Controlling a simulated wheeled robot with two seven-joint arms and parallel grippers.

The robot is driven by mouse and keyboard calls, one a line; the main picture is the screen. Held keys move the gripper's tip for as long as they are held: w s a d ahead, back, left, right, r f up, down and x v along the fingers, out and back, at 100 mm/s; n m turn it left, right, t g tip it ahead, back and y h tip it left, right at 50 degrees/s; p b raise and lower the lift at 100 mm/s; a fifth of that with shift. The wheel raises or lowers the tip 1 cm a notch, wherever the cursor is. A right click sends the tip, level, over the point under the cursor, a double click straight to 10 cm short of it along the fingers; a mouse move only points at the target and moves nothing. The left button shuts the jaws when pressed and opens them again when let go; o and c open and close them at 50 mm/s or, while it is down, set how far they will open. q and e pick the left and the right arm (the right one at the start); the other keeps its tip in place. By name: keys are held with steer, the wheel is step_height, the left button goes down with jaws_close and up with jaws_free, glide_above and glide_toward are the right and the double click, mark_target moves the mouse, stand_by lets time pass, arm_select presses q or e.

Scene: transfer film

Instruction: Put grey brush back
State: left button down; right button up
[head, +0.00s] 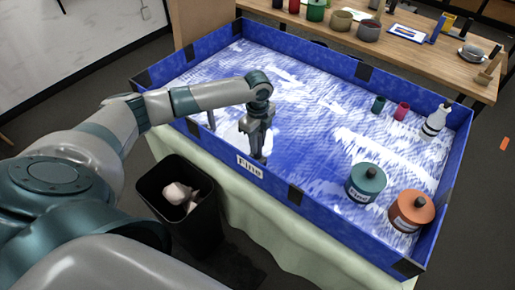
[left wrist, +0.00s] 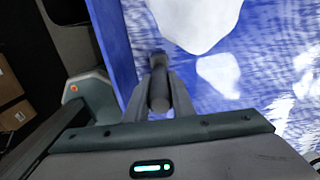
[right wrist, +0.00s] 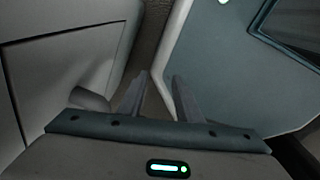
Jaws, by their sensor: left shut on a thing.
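My left gripper (head: 262,150) is inside the blue-walled tray, close to its front wall by the "Fine" label. It is shut on a dark grey thing, likely the grey brush (left wrist: 159,82), which shows between the fingers in the left wrist view. Its lower end is low over the tray floor; I cannot tell whether it touches. Fingers and arm hide most of it in the head view. My right gripper (right wrist: 160,85) shows only in the right wrist view, with its fingers apart and nothing between them.
The tray (head: 449,190) has a streaked blue and white floor. Teal (head: 366,183) and orange (head: 411,212) jars, two small cups and a white bottle (head: 436,122) stand at its right. A black bin (head: 152,186) stands below the front wall. A wooden table (head: 463,77) lies behind.

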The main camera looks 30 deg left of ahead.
arm_select(q)
steer(key=shift+f, duration=0.35)
arm_select(e)
steer(key=shift+a+f, duration=0.35)
steer(key=shift+a, duration=0.05)
arm_select(q)
steer(key=c, duration=1.5)
jaws_free()
steer(key=shift+r, duration=0.1)
arm_select(e)
steer(key=shift+d, duration=0.25)
arm_select(q)
steer(key=shift+r+p, duration=0.5)
step_height(320, 180, up, 9)
steer(key=p, duration=0.9)
steer(key=shift+r+p, duration=0.1)
steer(key=shift+p, duration=0.2)
steer(key=shift+r, duration=0.9)
arm_select(e)
step_height(320, 180, up, 11)
steer(key=shift+a, duration=0.15)
